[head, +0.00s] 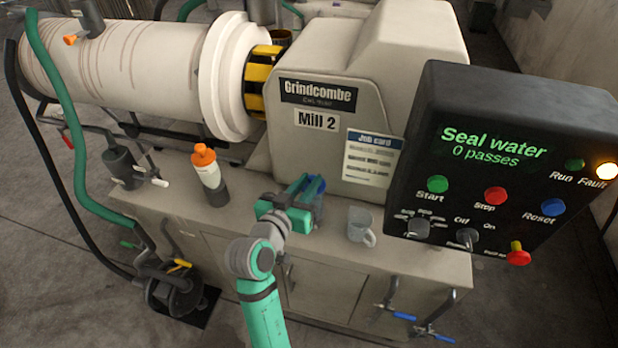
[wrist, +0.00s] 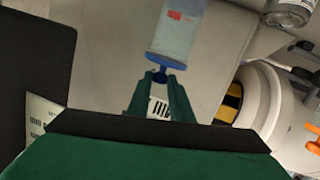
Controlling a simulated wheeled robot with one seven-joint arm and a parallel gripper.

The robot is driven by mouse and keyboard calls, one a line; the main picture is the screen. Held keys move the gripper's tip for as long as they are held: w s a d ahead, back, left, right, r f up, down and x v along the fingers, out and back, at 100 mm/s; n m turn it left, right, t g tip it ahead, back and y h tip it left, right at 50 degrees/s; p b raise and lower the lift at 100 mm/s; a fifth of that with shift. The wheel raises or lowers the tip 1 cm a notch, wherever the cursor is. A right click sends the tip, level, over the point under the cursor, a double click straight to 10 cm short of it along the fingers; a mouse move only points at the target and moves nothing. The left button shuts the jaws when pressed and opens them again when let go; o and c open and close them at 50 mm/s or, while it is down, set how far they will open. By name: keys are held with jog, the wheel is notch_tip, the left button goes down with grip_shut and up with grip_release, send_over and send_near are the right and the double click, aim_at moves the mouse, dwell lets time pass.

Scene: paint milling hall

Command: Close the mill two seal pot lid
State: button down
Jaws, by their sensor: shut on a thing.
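My gripper (head: 308,190) is over the bench in front of the Mill 2 housing. In the wrist view its green fingers (wrist: 161,88) are shut on a small blue knob (wrist: 160,75). The knob joins a blue disc (wrist: 166,62) at the end of a clear pot (wrist: 180,30) with a red mark. This clear pot also shows, partly hidden behind my gripper, in the head view (head: 317,212). I take it as the seal pot, but no name on it is readable. I cannot tell whether the blue disc is fully seated.
An orange-capped bottle (head: 209,175) stands left of my gripper and a grey mug (head: 361,226) stands to its right. A dark control box (head: 510,160) reads "Seal water, 0 passes", with its fault light lit. A job card (head: 370,160) is on the housing (head: 345,70).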

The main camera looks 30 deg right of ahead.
jog(key=shift+s+f+h, duration=0.2)
jog(key=shift+f+h, duration=0.05)
jog(key=shift+h, duration=0.15)
jog(key=shift+f+t, duration=0.1)
jog(key=shift+t, duration=0.2)
jog(key=c, duration=1.6)
grip_release()
jog(key=shift+a, duration=0.1)
jog(key=shift+a, duration=0.1)
jog(key=v, duration=1)
jog(key=shift+s+a, duration=0.15)
jog(key=shift+a, duration=0.15)
jog(key=shift+f, duration=0.2)
